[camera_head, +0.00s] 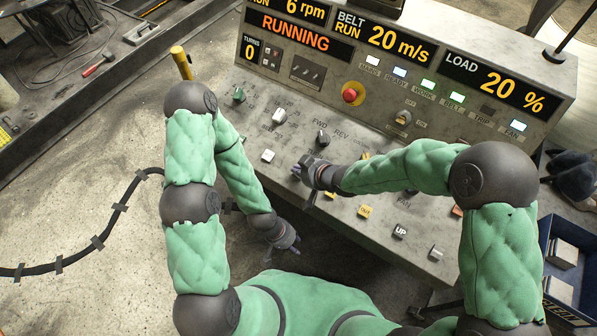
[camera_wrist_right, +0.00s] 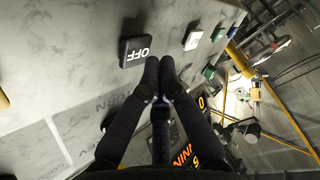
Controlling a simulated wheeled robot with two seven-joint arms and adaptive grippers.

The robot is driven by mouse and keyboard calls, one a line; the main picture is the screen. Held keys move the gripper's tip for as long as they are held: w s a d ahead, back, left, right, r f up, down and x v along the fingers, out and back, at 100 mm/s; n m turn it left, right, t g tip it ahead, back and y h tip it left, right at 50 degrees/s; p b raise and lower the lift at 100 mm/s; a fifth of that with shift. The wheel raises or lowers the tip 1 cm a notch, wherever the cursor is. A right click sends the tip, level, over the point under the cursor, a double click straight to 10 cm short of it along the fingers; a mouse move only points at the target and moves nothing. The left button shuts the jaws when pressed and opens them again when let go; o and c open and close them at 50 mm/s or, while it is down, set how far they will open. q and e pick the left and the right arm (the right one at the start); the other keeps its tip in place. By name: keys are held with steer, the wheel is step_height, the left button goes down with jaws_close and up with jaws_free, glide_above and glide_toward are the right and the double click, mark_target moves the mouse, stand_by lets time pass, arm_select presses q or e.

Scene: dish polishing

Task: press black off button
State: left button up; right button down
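The black OFF button (camera_wrist_right: 135,52) shows in the right wrist view, raised from the grey panel with white lettering. My right gripper (camera_wrist_right: 160,65) is shut and empty, its two fingertips together just beside the button's lower right edge in that view. I cannot tell whether the tips touch the panel. In the head view my right gripper (camera_head: 298,171) is over the panel's left part, and I cannot make out the OFF button there. My left gripper (camera_head: 282,250) hangs low in front of the panel, away from the controls, with its fingers apart.
The control panel (camera_head: 440,245) carries a white button (camera_head: 268,155), a green control (camera_head: 239,94), an UP button (camera_head: 400,231) and knobs. A red emergency button (camera_head: 349,95) is on the upright face. Its displays read RUNNING, 20 m/s and load 20 %. A blue crate (camera_head: 570,262) stands at right.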

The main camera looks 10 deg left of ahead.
steer(key=shift+w+f, duration=0.1)
steer(key=shift+f, duration=0.25)
steer(key=shift+w+d+f+b, duration=0.15)
steer(key=shift+f+b, duration=0.2)
steer(key=shift+f, duration=0.1)
stand_by(0.8)
stand_by(0.3)
steer(key=shift+s+r+p, duration=0.3)
steer(key=shift+r+p, duration=0.3)
steer(key=shift+r, duration=0.25)
steer(key=r+p, duration=0.1)
steer(key=s+r+p, duration=0.1)
steer(key=r, duration=0.1)
steer(key=r+p, duration=0.1)
steer(key=shift+s+a+r, duration=0.3)
steer(key=shift+a+r, duration=0.05)
steer(key=shift+a, duration=0.05)
stand_by(0.7)
